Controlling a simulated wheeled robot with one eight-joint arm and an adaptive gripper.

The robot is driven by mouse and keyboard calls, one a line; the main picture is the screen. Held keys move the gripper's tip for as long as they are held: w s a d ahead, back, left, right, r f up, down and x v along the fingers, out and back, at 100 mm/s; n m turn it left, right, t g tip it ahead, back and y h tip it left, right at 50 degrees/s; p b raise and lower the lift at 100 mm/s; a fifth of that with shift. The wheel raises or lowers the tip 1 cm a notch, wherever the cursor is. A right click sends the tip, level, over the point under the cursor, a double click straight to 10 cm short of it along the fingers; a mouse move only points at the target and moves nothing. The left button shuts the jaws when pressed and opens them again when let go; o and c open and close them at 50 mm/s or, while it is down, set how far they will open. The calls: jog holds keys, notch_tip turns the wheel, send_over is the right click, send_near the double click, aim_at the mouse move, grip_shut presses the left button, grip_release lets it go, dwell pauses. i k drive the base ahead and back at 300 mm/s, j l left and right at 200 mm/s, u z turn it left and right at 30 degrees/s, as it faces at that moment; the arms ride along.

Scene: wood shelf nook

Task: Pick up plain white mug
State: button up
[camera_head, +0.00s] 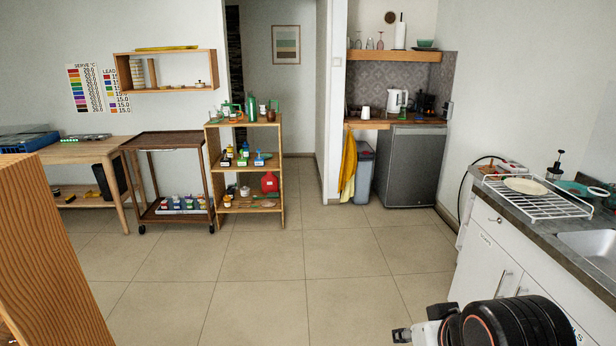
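A small plain white mug (365,112) stands on the wooden counter (367,124) in the nook at the back, left of the white kettle (397,101). It is small in the picture, and I cannot make out its handle. My gripper (402,335) shows in part at the bottom edge, dark at its tip, with a white and black arm section to its right. It is far from the mug, on the near side of the room. The frame does not show whether its fingers are apart or closed.
A grey fridge (412,167) stands under the nook counter, with a bin (364,175) and yellow cloth (348,167) beside it. A wooden shelf unit (247,172) stands left. The sink counter with a wire rack (535,204) is at right. The middle floor is clear.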

aim_at(364, 113)
jog(key=i, duration=6.15)
